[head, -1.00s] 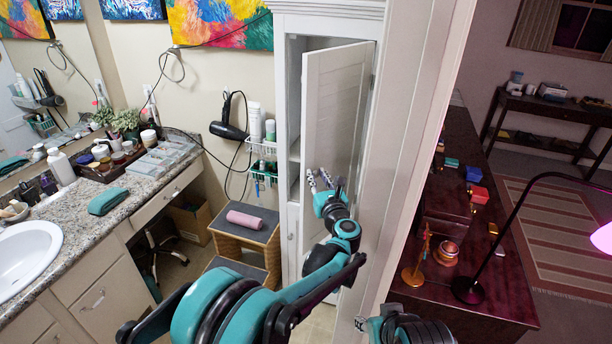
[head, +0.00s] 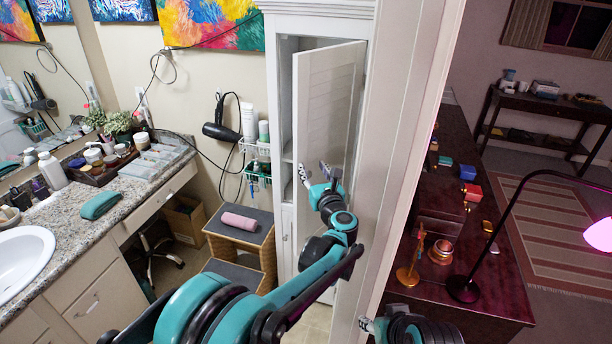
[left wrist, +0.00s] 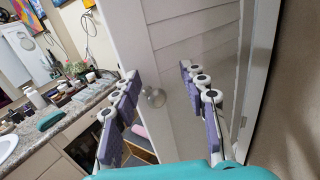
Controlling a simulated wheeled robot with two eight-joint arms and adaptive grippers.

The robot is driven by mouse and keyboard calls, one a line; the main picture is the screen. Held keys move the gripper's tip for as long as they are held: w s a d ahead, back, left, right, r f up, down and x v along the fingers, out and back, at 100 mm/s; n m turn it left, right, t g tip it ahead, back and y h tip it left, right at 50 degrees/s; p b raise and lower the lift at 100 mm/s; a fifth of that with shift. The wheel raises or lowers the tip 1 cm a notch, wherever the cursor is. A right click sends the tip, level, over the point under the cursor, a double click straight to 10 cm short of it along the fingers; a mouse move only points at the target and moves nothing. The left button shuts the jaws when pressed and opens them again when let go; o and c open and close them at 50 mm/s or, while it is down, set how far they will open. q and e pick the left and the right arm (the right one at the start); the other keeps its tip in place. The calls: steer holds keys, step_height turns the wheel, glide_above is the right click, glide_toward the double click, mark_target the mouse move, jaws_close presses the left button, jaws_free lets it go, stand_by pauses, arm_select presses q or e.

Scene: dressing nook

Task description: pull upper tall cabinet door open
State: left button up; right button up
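The upper tall cabinet door (head: 325,110) is white, louvred and ajar. It swings out from the white tall cabinet (head: 284,120), with a dark gap and shelves at its left. My left gripper (head: 315,172) is in front of the door's lower part. In the left wrist view the left gripper (left wrist: 160,105) is open, its purple-padded fingers spread on either side of a clear round knob (left wrist: 152,97) on the door (left wrist: 195,35). The fingers look apart from the knob.
A step stool (head: 240,237) with a pink roll (head: 239,222) stands left of the cabinet. A wire basket (head: 256,160) hangs beside it. A white wall edge (head: 400,150) stands close on the right. A granite counter (head: 75,222) lies left.

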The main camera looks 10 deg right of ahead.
arm_select(q)
glide_toward(309, 137)
steer(key=w, duration=0.4)
steer(key=shift+w+a+f, duration=0.1)
steer(key=shift+w+a, duration=0.05)
steer(key=shift+a, duration=0.15)
steer(key=shift+c, duration=0.2)
